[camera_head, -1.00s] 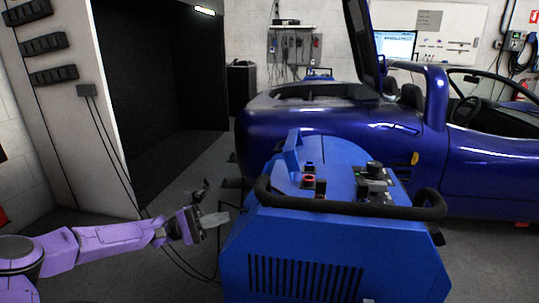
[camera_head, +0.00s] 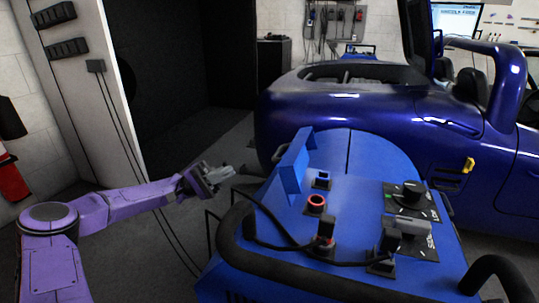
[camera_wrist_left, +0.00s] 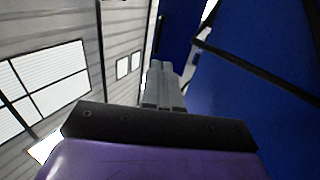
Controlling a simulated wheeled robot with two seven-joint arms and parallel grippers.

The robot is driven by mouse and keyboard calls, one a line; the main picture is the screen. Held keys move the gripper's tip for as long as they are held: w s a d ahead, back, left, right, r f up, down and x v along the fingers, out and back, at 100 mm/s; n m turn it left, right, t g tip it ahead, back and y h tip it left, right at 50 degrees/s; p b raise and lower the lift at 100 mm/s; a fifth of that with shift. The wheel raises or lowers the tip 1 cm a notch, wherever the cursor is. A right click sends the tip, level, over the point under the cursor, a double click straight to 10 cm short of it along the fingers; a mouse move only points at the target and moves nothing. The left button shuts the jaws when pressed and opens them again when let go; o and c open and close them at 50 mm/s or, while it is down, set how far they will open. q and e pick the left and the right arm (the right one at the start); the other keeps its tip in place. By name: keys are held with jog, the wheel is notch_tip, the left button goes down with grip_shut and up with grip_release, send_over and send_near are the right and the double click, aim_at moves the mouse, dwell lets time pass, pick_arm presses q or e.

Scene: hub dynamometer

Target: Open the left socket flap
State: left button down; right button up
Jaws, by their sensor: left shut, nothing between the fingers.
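The blue dynamometer housing (camera_head: 350,160) stands in front of me. On its top are two small dark fittings, a left one (camera_head: 325,238) and a right one (camera_head: 386,246), each with a black cable at it; they look like sockets, but I cannot tell whether their flaps are open or shut. My left gripper (camera_head: 222,173) is shut and empty, to the left of the housing and apart from it. Its closed grey fingers also show in the left wrist view (camera_wrist_left: 163,85), beside a large blue surface. My right gripper is not in view.
A black bar (camera_head: 235,240) runs along the housing's near edge. An upright blue plate (camera_head: 295,165), a red-ringed button (camera_head: 316,203) and a knob (camera_head: 411,190) are on top. A blue car (camera_head: 340,110) stands behind. Floor to the left is mostly clear.

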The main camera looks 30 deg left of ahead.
pick_arm(q)
jog(key=p+x, duration=0.1)
jog(key=x, duration=0.5)
jog(key=p+x, duration=0.2)
jog(key=x, duration=0.4)
jog(key=shift+s+d+r+p, duration=0.2)
jog(key=shift+r+p, duration=0.05)
jog(key=shift+p, duration=0.05)
